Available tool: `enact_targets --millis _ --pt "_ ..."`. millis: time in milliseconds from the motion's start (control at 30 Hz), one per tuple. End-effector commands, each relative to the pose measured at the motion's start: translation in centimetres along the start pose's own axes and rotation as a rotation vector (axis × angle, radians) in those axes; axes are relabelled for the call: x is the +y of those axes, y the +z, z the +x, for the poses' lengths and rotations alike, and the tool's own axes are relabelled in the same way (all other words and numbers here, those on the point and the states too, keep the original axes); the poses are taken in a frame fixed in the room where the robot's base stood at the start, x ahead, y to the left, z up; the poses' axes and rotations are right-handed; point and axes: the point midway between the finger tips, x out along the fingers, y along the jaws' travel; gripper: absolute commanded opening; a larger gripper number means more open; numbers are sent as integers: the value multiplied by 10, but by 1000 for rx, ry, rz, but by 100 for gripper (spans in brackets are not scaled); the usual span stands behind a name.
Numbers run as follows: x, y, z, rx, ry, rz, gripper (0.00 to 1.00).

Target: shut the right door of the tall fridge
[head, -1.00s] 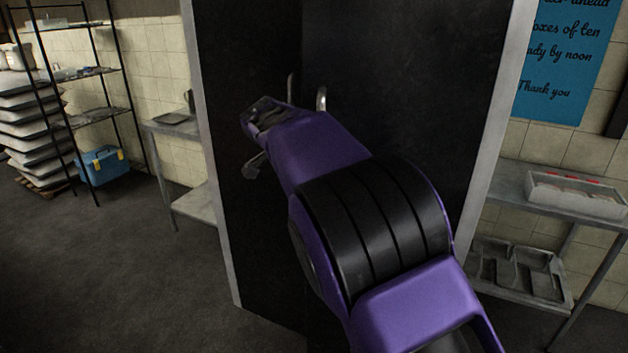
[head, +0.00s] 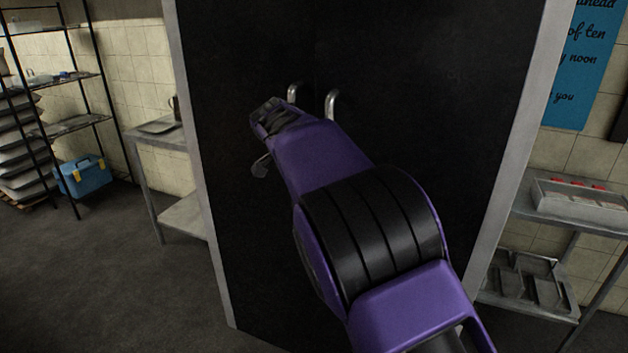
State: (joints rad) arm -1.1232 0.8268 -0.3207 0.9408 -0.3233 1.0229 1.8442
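The tall fridge (head: 197,130) stands straight in front of me, with a light grey frame around a black front. Its two doors look in line with each other, but the seam is too dark to see whether a small gap is left. The right door (head: 440,70) carries a metal handle (head: 332,104). The left door (head: 235,60) has its own handle (head: 294,91) close by. My purple arm covers the lower middle of the front. My gripper (head: 267,120) is at its far end, just left of the handles in the picture; its fingers are mostly hidden.
A steel table (head: 160,135) stands left of the fridge, and a black wire rack (head: 75,75) with a blue box (head: 85,175) beyond it. A shelf table (head: 535,210) with a tray stands close on the right. The floor at left is clear.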

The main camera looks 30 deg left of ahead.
Motion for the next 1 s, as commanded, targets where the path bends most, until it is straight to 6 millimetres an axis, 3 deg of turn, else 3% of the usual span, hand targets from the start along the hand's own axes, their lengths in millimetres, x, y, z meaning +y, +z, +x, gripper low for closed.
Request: enact_targets --millis 1000 --pt "2 -8 5 7 6 13 0"
